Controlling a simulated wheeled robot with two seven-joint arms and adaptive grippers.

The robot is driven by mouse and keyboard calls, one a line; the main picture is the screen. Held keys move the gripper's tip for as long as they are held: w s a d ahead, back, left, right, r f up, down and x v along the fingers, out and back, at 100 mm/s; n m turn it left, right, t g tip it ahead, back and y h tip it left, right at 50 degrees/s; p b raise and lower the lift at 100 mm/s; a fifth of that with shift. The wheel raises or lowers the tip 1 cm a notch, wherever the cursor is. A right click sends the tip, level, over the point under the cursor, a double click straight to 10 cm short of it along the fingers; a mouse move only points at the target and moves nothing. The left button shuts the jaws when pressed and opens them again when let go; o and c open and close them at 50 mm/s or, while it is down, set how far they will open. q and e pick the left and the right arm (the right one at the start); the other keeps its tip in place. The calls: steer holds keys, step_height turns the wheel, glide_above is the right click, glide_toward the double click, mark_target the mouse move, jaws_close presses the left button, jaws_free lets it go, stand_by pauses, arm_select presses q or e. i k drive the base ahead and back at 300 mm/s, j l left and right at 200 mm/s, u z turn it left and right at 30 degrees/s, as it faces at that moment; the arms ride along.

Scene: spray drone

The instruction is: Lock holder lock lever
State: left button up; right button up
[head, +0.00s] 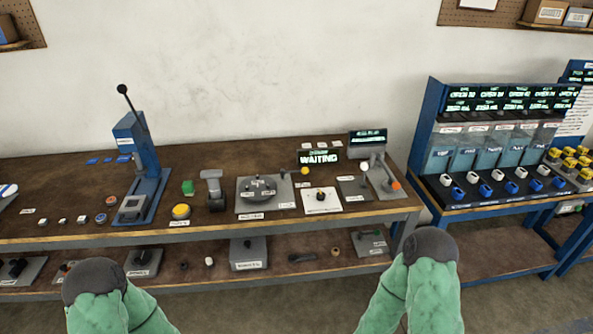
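My two green arms show at the bottom left and bottom right, in front of the bench and apart from these fixtures. Neither gripper's fingers can be seen.
A blue lever press (140,165) stands tall at left. A yellow button (181,211), a grey stand (213,190), a white plate (322,201) and a WAITING display (319,158) share the bench (75,217). A lower shelf holds more parts. A blue rack (500,140) stands right.

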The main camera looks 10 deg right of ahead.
mark_target(305, 169)
steer(key=i+l+u, duration=0.55)
steer(key=l, duration=0.15)
steer(key=i+l+u, duration=0.25)
steer(key=l, duration=0.15)
steer(key=i+l+u, duration=0.25)
steer(key=l, duration=0.2)
steer(key=k, duration=0.1)
